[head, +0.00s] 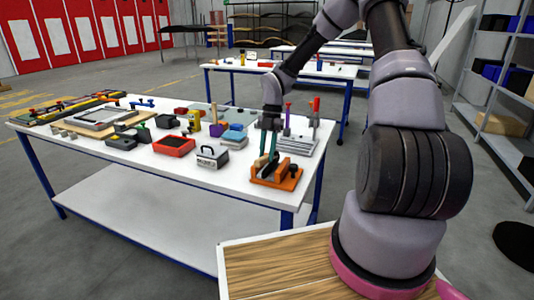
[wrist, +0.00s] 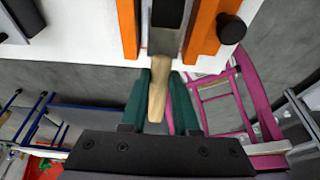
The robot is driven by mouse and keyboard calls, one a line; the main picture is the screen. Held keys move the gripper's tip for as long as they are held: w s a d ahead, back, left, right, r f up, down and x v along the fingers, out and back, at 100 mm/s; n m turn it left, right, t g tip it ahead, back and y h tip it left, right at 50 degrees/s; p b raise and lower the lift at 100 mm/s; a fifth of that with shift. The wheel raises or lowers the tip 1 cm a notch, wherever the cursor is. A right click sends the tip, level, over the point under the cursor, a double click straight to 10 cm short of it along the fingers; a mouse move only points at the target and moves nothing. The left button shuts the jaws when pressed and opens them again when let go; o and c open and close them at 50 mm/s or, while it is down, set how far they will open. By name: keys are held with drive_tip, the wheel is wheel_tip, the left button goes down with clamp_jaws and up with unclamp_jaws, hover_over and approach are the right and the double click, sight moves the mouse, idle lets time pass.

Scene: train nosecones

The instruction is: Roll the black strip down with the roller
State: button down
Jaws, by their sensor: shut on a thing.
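My gripper (head: 267,163) is at the orange fixture (head: 276,178) on the near right corner of the white table. In the wrist view its green fingers (wrist: 161,76) are shut on a light wooden handle (wrist: 157,100), which I take as the roller's handle. The handle runs up to a grey metal part (wrist: 164,40) between the two orange rails (wrist: 203,28). A dark piece (wrist: 167,12) shows beyond it between the rails; I cannot tell whether it is the black strip or part of the roller. The roller's contact with the strip is hidden.
A grey stack with upright purple and red-handled tools (head: 298,140) stands just behind the fixture. A grey box with a handle (head: 212,156) and a red tray (head: 174,146) lie to the left. A black knob (wrist: 232,29) sticks out beside one rail.

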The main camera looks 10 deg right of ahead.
drive_tip(key=shift+w+d, duration=0.2)
drive_tip(key=shift+w, duration=0.05)
drive_tip(key=shift+w+d, duration=0.15)
drive_tip(key=shift+w, duration=0.1)
drive_tip(key=shift+w+d, duration=0.15)
drive_tip(key=shift+w, duration=0.05)
idle(0.7)
drive_tip(key=shift+w+d, duration=0.2)
drive_tip(key=shift+w, duration=0.05)
idle(0.6)
drive_tip(key=shift+r, duration=0.15)
idle(0.4)
drive_tip(key=shift+r, duration=2.9)
